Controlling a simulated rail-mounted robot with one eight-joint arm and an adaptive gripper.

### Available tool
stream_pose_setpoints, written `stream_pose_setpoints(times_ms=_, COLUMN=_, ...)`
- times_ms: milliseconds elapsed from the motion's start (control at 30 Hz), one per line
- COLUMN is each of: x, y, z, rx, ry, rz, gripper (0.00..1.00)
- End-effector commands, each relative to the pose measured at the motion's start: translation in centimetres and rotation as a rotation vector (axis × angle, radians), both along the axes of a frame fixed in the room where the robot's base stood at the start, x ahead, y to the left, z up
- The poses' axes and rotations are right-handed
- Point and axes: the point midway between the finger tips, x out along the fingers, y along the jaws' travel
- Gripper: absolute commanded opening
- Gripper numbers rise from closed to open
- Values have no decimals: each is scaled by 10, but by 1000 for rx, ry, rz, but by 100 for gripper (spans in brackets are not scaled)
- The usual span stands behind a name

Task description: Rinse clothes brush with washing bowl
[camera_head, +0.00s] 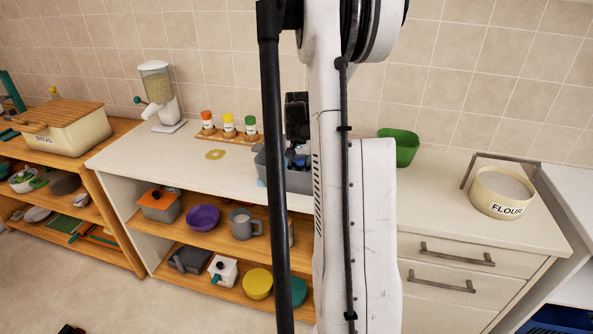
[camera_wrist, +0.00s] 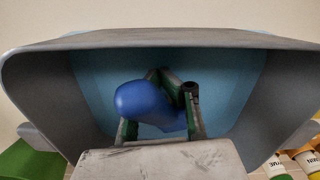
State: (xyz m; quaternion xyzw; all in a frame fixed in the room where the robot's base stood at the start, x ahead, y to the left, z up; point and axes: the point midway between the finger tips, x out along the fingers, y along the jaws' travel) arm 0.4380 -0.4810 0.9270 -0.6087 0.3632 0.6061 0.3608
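The washing bowl (camera_head: 271,168) is a grey basin on the counter, partly hidden behind my arm. In the wrist view the bowl (camera_wrist: 38,90) fills most of the picture, with a light blue inside. My gripper (camera_wrist: 160,115) reaches into the bowl's opening, its fingers on either side of a smooth blue object, which looks like the clothes brush (camera_wrist: 143,101). The fingers appear shut on it. The brush's far end is hidden. In the head view my gripper (camera_head: 297,150) points down over the bowl, with a bit of blue showing.
A green bowl (camera_head: 399,146) stands to the right of the bowl. A flour container (camera_head: 502,194) is at the right. The counter's left front is clear.

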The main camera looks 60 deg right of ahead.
Motion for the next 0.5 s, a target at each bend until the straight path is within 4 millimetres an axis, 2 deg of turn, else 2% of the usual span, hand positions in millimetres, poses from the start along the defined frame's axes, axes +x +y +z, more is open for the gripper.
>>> stream_pose_setpoints(times_ms=167, x=0, y=-1, z=0, rx=0, ry=0, rz=0, gripper=0)
stream_pose_setpoints(times_ms=500, x=0, y=14, z=0, rx=0, ry=0, rz=-1, gripper=0)
